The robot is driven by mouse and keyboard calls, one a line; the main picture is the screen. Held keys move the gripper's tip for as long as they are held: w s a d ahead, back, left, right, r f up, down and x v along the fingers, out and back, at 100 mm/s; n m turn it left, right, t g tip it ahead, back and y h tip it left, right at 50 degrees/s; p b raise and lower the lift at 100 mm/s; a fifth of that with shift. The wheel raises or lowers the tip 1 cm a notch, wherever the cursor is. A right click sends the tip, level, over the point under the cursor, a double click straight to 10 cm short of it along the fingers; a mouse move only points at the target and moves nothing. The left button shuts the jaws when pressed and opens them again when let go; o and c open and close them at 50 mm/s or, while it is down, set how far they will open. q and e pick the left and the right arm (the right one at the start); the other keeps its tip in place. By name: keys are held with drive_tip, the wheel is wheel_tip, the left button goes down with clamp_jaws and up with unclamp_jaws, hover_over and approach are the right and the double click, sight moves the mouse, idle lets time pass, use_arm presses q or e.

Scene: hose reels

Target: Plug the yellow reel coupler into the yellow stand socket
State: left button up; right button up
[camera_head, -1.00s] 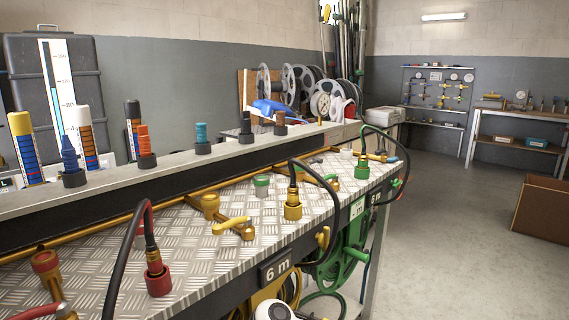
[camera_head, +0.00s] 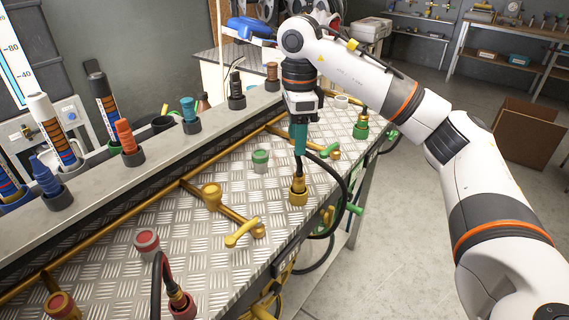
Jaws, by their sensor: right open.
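The yellow coupler (camera_head: 298,185) stands upright in a yellow holder ring (camera_head: 298,198) near the front edge of the bench, with a black hose looping from it. My right gripper (camera_head: 300,140) points down just above and around the hose end over the coupler. Its teal fingers are open; whether they touch the hose is hard to tell. The yellow stand socket (camera_head: 211,193) sits on the yellow pipe, left of the coupler, its top facing up and empty-looking. A yellow valve lever (camera_head: 241,232) lies nearer the front, beside it. My left gripper is not in view.
A red coupler (camera_head: 181,302) with a black hose stands at the front left. A grey and green cap-like piece (camera_head: 260,160) and a green coupler (camera_head: 361,129) are further back. Several coloured posts line the ledge behind. Clear tread plate lies between socket and coupler.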

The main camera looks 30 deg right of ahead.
sight(299, 174)
drive_tip(key=shift+s+d+f, duration=0.1)
drive_tip(key=shift+d+f, duration=0.05)
drive_tip(key=shift+f, duration=0.1)
drive_tip(key=f, duration=0.5)
drive_tip(key=shift+s, duration=0.4)
drive_tip(key=shift+w+f, duration=0.1)
drive_tip(key=shift+f, duration=0.2)
drive_tip(key=shift+f+p, duration=0.6)
drive_tip(key=shift+f, duration=2.05)
clamp_jaws()
